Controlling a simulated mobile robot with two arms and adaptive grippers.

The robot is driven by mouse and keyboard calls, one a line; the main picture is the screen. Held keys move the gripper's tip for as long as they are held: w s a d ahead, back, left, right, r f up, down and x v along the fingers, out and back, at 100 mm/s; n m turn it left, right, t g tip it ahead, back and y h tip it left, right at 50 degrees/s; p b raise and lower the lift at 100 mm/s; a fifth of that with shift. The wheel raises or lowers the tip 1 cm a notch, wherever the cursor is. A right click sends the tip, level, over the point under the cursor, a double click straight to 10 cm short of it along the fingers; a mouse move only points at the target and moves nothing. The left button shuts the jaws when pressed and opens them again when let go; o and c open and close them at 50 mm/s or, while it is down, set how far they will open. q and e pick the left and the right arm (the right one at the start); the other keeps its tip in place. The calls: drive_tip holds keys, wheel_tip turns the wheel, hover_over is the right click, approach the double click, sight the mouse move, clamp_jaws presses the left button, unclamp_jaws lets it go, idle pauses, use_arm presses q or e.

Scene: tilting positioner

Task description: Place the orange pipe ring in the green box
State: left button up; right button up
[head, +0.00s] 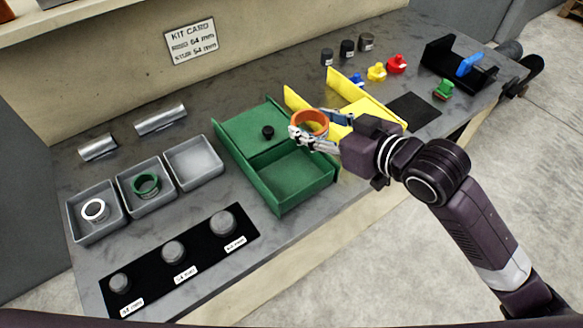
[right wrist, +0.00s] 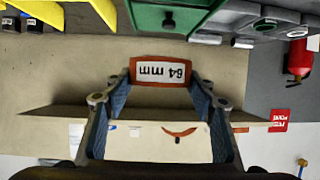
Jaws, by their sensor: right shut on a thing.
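The orange pipe ring (head: 311,117) is held in my right gripper (head: 312,126), above the right side of the green box. In the right wrist view the ring (right wrist: 162,72) sits between the two fingertips, with an upside-down "64 mm" label facing the camera. The green box (head: 284,207) stands mid-table. A green lid (head: 245,132) with a black knob (head: 267,132) covers its rear part. Its front compartment is open and looks empty. The box also shows at the top of the right wrist view (right wrist: 190,22). My left gripper is not in view.
Three grey bins stand left: one holds a white ring (head: 94,210), one a green ring (head: 146,185), and the right bin (head: 194,180) is empty. A black strip (head: 150,283) holds grey stubs. A yellow part (head: 297,101) stands close behind the gripper. A kit card (head: 191,40) hangs behind.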

drive_tip(key=shift+m+h, duration=0.3)
drive_tip(key=shift+m, duration=0.1)
drive_tip(key=a+r+p, duration=0.1)
drive_tip(key=a+r, duration=0.1)
drive_tip(key=w+a+r+p, duration=0.1)
drive_tip(key=a+r, duration=0.1)
drive_tip(key=shift+w, duration=0.2)
wheel_tip(320, 180, down, 15)
drive_tip(key=shift+s+r+p, duration=0.1)
drive_tip(key=shift+r+p, duration=0.05)
drive_tip(key=shift+p, duration=0.65)
hover_over(294, 182)
wheel_tip(294, 182, down, 5)
drive_tip(key=shift+f, duration=0.1)
drive_tip(key=shift+f, duration=0.55)
drive_tip(key=shift+b, duration=0.3)
